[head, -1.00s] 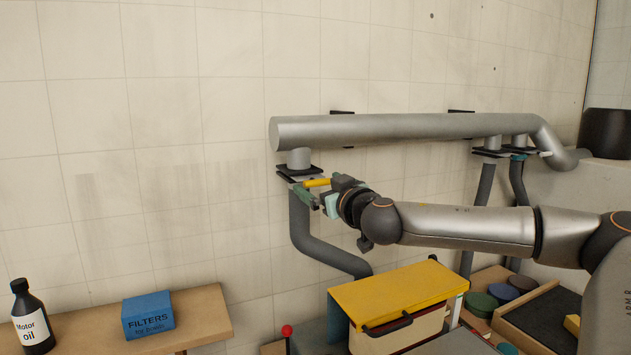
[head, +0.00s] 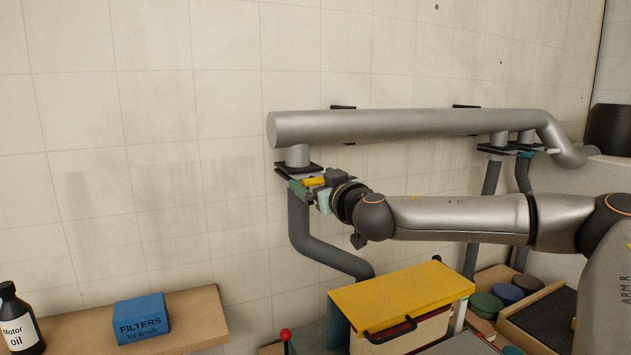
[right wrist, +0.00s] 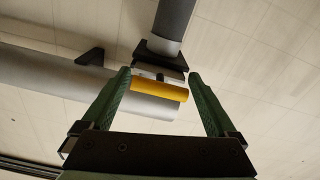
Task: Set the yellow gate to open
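The yellow gate handle (head: 314,182) sticks out from a dark flanged gate (head: 298,170) under the left end of the large grey duct. My right gripper (head: 306,186) is at the handle, its green fingers pointing left toward the gate. In the right wrist view, the yellow handle (right wrist: 158,91) lies crosswise between the two spread fingers of my right gripper (right wrist: 160,76). A gap shows at the right finger; the handle's left end is close to the left finger, and I cannot tell whether they touch. My left gripper is not in view.
The grey duct (head: 400,126) runs along the wall just above my right gripper. A grey hose (head: 312,245) hangs from the gate. A yellow-topped box (head: 400,290) stands below my right arm. More gates (head: 510,148) sit at the right. A shelf (head: 205,320) holds a blue filter box (head: 141,318).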

